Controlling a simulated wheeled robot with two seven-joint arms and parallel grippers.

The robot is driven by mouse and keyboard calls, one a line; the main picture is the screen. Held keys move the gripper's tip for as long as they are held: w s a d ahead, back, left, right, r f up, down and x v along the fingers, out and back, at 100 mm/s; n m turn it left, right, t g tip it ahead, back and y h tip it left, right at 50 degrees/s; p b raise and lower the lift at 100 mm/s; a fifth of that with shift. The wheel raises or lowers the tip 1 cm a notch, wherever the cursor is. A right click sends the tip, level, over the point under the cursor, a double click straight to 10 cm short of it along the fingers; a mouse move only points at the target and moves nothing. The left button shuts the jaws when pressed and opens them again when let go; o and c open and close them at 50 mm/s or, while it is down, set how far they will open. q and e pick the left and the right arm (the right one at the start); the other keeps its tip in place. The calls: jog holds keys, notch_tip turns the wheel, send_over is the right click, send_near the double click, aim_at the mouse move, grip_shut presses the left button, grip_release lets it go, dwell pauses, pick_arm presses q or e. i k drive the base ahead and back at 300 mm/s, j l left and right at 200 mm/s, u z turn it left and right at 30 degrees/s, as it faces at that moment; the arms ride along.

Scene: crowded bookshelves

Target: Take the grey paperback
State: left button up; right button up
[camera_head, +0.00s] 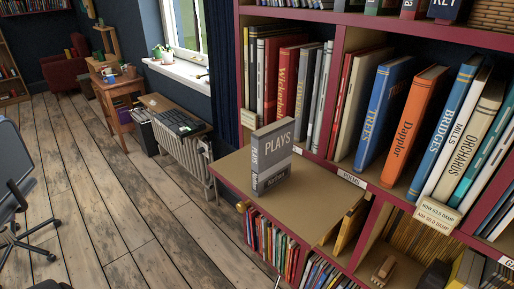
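The grey paperback (272,156), with "PLAYS" on its cover and spine, stands upright on the tan top of the low shelf unit (318,218). It stands alone near the left side of that top, with its spine and front cover facing me. Nothing touches its sides. Neither of my grippers can be made out in the head view.
Tall shelves behind and to the right hold tightly packed books, including a blue "TREES" book (382,112) and an orange "Dapplor" book (413,125). A card sign (437,215) hangs at a shelf edge. The ledge around the paperback is clear. A radiator (183,152) stands to the left.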

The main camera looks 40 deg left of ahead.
aim_at(271, 146)
jog(key=u, duration=1.05)
jog(key=i+j+z, duration=0.15)
jog(key=j, duration=0.25)
jog(key=i+j+z, duration=0.2)
jog(key=j, duration=0.25)
jog(key=i+j+z, duration=0.15)
jog(key=j, duration=0.3)
jog(key=i+j+z, duration=0.2)
jog(key=j, duration=0.25)
jog(key=k, duration=0.1)
